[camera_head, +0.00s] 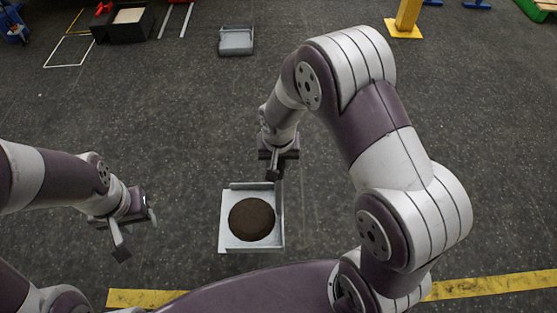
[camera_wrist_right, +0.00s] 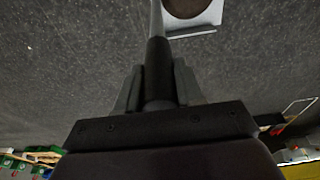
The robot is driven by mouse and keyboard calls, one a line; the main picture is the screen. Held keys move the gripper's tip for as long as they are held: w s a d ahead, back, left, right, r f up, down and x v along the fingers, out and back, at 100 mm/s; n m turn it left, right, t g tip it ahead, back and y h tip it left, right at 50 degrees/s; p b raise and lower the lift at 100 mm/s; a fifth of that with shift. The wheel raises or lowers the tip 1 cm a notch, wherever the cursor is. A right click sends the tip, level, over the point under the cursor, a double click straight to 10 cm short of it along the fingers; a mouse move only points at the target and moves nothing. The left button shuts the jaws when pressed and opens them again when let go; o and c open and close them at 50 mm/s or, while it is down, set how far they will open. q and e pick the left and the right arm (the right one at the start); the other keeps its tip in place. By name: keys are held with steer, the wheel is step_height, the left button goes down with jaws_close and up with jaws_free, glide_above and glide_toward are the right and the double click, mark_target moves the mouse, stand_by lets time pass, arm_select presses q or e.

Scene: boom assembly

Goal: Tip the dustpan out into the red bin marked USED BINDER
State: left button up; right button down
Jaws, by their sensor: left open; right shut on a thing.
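The dustpan (camera_head: 229,241) is a pale grey square pan with raised walls, holding a round dark brown heap (camera_head: 252,219). My right gripper (camera_head: 276,172) is at its far right edge. In the right wrist view the right gripper (camera_wrist_right: 157,88) is shut on the dustpan's dark handle (camera_wrist_right: 158,62), and part of the pan (camera_wrist_right: 208,18) shows at the top. The pan looks roughly level; its height above the floor is hard to tell. My left gripper (camera_head: 137,233) is open and empty, left of the pan. No bin with a readable USED BINDER mark shows.
A black box (camera_head: 125,30) with pale contents stands at the far left, with something small and red by it. A grey tray (camera_head: 236,49) lies at the back. A yellow post (camera_head: 404,25) stands at the back right. The floor between is clear.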

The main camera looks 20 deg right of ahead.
step_height(320, 180, up, 10)
steer(key=p, duration=0.7)
steer(key=shift+f, duration=0.25)
steer(key=shift+w, duration=0.1)
steer(key=shift+r, duration=0.1)
steer(key=w+d+r+n+p, duration=0.2)
steer(key=d+n+p, duration=0.1)
steer(key=d+p, duration=0.2)
steer(key=shift+w+r+p, duration=0.15)
steer(key=shift+w+p, duration=0.1)
steer(key=shift+p, duration=0.9)
